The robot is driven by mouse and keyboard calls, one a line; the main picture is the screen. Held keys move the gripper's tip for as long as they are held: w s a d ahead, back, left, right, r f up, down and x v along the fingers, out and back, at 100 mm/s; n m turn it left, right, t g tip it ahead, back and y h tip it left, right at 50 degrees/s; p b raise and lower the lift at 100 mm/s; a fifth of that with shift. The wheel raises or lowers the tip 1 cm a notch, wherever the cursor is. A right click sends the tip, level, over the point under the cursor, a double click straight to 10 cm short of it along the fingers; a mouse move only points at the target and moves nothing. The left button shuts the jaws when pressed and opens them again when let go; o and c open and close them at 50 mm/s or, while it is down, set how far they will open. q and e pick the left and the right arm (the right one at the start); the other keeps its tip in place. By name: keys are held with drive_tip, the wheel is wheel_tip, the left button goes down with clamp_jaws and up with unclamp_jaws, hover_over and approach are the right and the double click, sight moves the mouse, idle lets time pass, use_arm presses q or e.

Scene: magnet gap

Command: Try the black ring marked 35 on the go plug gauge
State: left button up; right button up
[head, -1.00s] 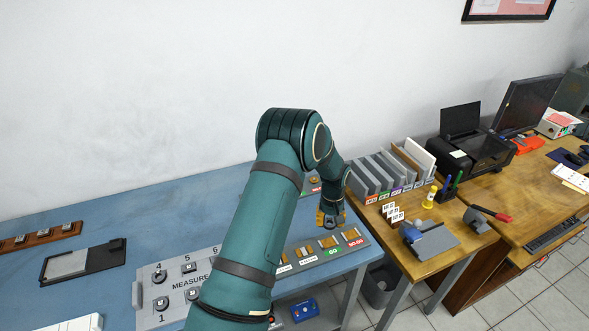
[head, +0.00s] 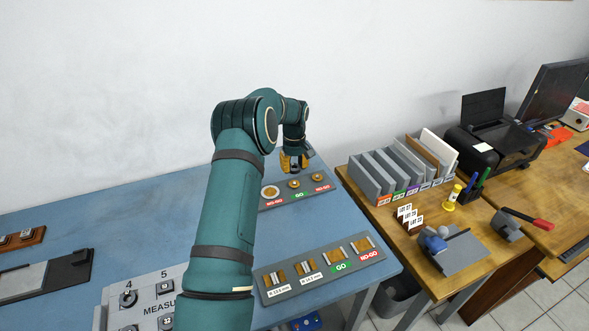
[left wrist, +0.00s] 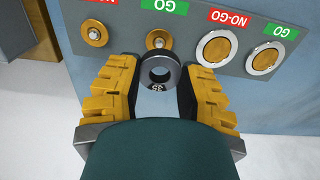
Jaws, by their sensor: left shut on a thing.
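My left gripper (head: 293,162) is at the back of the blue table, at the far edge of the rear grey gauge plate (head: 268,204). In the left wrist view its yellow-backed fingers (left wrist: 159,92) are shut on the black ring marked 35 (left wrist: 147,83). The ring's open hole faces the camera. Close beyond the ring is the small brass plug (left wrist: 158,39) with a green GO label; the ring's edge overlaps it in this view. I cannot tell whether they touch. In the head view the ring is hidden. My right gripper is out of view.
The plate also bears a brass plug (left wrist: 94,33) to one side and two larger pale-rimmed discs (left wrist: 216,51) on the other. A front plate (head: 277,292) holds GO and NO-GO gap gauges. The numbered MEASURE board (head: 145,297) is front left. The blue tabletop (head: 110,222) has free room.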

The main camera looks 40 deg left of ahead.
sight(295, 182)
use_arm(q)
drive_tip(key=shift+w+f, duration=0.1)
drive_tip(key=shift+f, duration=0.05)
idle(0.4)
drive_tip(key=shift+f+b, duration=1.55)
drive_tip(key=shift+f, duration=1.1)
drive_tip(key=shift+f, duration=0.25)
drive_tip(key=o, duration=1)
drive_tip(key=shift+o, duration=0.6)
drive_tip(key=shift+r, duration=0.1)
